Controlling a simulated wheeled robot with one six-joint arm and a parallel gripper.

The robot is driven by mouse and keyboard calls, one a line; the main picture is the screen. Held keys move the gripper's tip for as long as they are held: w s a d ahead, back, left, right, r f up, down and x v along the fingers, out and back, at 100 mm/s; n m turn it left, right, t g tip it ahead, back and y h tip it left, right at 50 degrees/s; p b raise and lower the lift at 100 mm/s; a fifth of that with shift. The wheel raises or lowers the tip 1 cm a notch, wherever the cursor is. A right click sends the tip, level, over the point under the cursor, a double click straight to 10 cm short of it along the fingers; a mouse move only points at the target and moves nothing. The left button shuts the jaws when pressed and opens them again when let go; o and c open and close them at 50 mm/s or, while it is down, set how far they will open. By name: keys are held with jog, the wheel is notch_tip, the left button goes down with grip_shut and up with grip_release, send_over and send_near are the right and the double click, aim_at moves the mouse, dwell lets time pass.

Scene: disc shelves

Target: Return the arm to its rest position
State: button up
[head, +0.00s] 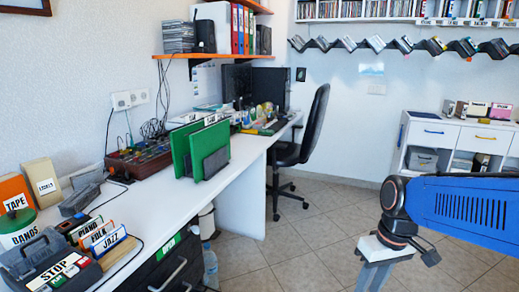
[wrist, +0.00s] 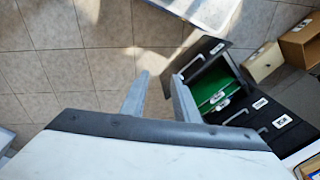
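In the wrist view, the two grey fingers of my gripper (wrist: 160,75) stand apart with a gap between them. Nothing is held; only tiled floor shows behind the gap. In the head view, my blue arm (head: 462,208) reaches in from the right edge, over the floor and clear of the desk.
A black drawer unit (wrist: 262,108) has an open drawer with green inside, right of my gripper. The long white desk (head: 240,150) holds green dividers (head: 188,150) and labelled boxes. An office chair (head: 300,145) stands behind. Tiled floor (head: 300,240) is free between desk and arm.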

jog(key=s+d+r+m+t+h, duration=0.1)
jog(key=s+d+r+m+t, duration=0.1)
jog(key=s, duration=0.5)
jog(key=r+m+t, duration=0.1)
jog(key=t, duration=0.1)
jog(key=shift+d+r+t, duration=0.3)
jog(key=shift+d+r, duration=0.05)
jog(key=shift+d, duration=0.05)
jog(key=shift+d, duration=0.1)
dwell(2.0)
